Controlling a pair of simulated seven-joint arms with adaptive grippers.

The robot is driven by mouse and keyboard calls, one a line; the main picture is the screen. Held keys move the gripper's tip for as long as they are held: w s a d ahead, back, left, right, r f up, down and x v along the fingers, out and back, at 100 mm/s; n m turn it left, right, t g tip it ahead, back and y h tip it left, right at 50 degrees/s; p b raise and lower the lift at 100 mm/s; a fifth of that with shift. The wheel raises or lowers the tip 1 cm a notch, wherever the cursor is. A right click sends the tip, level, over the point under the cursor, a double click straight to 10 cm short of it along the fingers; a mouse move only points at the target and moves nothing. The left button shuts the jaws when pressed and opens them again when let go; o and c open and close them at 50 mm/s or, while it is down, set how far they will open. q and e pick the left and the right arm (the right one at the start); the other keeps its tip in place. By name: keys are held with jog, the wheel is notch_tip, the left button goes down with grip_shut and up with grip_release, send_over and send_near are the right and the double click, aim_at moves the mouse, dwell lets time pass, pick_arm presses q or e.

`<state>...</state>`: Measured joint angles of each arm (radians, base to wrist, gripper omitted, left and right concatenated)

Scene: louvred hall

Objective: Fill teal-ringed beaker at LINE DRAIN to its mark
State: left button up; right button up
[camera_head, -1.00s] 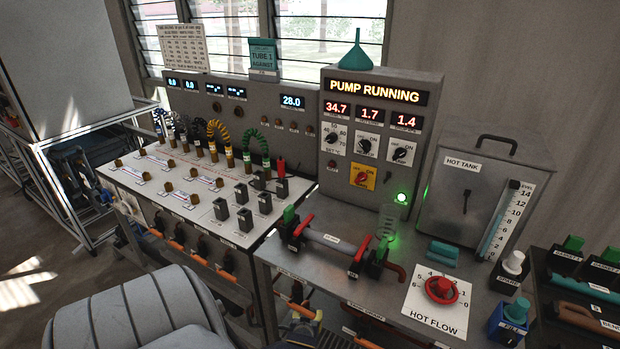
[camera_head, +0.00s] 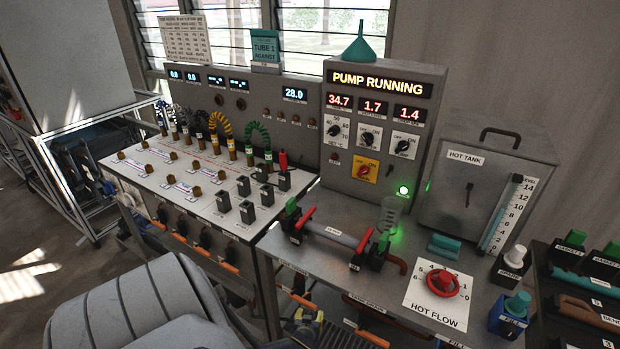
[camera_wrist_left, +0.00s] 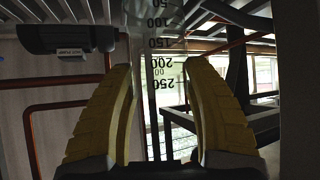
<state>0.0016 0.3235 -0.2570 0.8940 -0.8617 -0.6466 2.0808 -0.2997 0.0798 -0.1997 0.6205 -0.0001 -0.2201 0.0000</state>
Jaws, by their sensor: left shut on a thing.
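My left gripper (camera_wrist_left: 160,120) is shut on a clear beaker (camera_wrist_left: 165,75) between its two yellow fingers. Its black scale, 50 to 250, reads upside down in the wrist view. No teal ring and no liquid level can be made out there. In the head view my left gripper (camera_head: 308,328) is low in the picture, below the front of the steel bench; the held beaker is hard to see there. Small labels run along the bench's front edge; one (camera_head: 366,303) is too small to read surely. My right gripper is not in view.
The steel bench (camera_head: 335,275) carries a red HOT FLOW wheel (camera_head: 441,284), a clear graduated vessel (camera_head: 390,212), a clamped tube (camera_head: 335,235) and the hot tank (camera_head: 475,195). The panel (camera_head: 380,85) reads PUMP RUNNING. Pipes and orange handles (camera_head: 300,299) crowd below the bench front.

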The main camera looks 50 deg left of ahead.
pick_arm(q)
jog(key=shift+f, duration=0.1)
jog(key=o, duration=1.1)
jog(key=v, duration=1.2)
jog(key=s+d+f+m+g+h, duration=0.2)
jog(key=s+d+f+m, duration=0.15)
jog(key=s+f, duration=0.35)
jog(key=s+d+f+m+g+h, duration=0.1)
jog(key=s+d+f+m+h, duration=0.1)
jog(key=s+d+f, duration=0.55)
jog(key=s+d+f+m+g+h, duration=0.1)
jog(key=s+d+f+m, duration=0.1)
jog(key=s, duration=0.4)
jog(key=s+d+f+m+g+h, duration=0.1)
jog(key=s+d+f+m, duration=0.1)
jog(key=s+f, duration=0.3)
jog(key=s+d+f+m+g+h, duration=0.1)
jog(key=s+d+f, duration=0.3)
jog(key=s, duration=0.4)
jog(key=shift+f+m, duration=0.15)
jog(key=shift+m, duration=0.7)
